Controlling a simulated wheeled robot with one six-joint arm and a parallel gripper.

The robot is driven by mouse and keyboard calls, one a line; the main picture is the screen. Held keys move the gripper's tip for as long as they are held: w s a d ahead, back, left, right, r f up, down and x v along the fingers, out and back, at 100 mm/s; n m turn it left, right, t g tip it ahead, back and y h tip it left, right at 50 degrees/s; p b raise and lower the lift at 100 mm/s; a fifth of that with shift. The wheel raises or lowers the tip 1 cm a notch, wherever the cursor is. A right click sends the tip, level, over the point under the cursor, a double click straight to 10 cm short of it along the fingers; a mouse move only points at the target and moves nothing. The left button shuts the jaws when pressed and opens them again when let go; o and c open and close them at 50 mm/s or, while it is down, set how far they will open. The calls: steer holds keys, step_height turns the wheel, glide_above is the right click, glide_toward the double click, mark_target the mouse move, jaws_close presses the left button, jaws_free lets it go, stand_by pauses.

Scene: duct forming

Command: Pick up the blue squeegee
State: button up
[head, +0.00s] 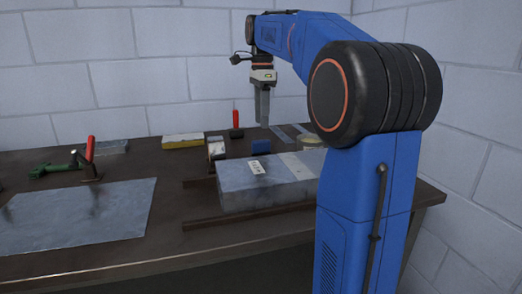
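A small dark-blue block-shaped piece (261,146), which looks like the blue squeegee, stands at the back of the workbench, just behind the grey box-shaped duct (250,184). Its lower part may be hidden by the duct. My gripper (263,124) points straight down above the back of the bench. Its fingertips appear a little above the blue piece in the picture, apart from it. The fingers overlap from this angle, so their opening does not show. Nothing is visibly held.
A red-handled tool (236,122) stands close behind on the left, and a yellow-and-grey block (183,141) lies farther left. A metal sheet (80,215), a green tool (55,168) and another red-handled tool (89,155) are at left. Dark rails flank the duct. My arm hides the bench's right part.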

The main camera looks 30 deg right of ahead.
mark_target(261, 140)
steer(key=shift+w+f, duration=0.2)
steer(key=shift+f, duration=4.6)
jaws_close()
